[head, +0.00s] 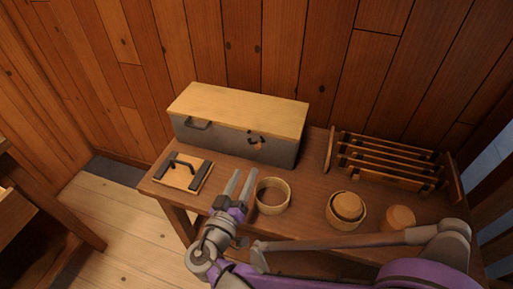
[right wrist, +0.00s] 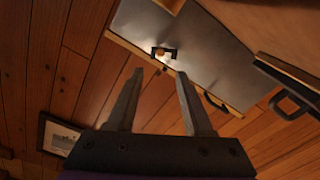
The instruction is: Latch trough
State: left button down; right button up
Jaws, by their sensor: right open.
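The trough (head: 215,140) is a long grey box at the back of the table, with a flat wooden lid (head: 240,108) lying shut on it. Its latch (head: 256,141) is a small dark fitting on the front, right of the dark handle (head: 197,125). In the right wrist view the latch (right wrist: 163,53) shows as a dark bracket around a light knob on the grey front (right wrist: 190,60); whether it is fastened I cannot tell. My right gripper (head: 243,178) is open and empty, in front of the trough and apart from it. Its fingers (right wrist: 160,78) point towards the latch. My left gripper is out of view.
A wooden board with dark bars and a handle (head: 184,172) lies left on the table. A wooden bowl (head: 273,196) stands close right of my gripper. Nested bowls (head: 346,207), a round wooden piece (head: 398,218) and a slatted rack (head: 390,165) are further right.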

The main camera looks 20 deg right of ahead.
aim_at(257, 148)
jog(key=b+x, duration=0.1)
jog(key=x, duration=0.8)
jog(key=shift+w+d, duration=0.1)
jog(key=shift+c, duration=0.2)
grip_shut()
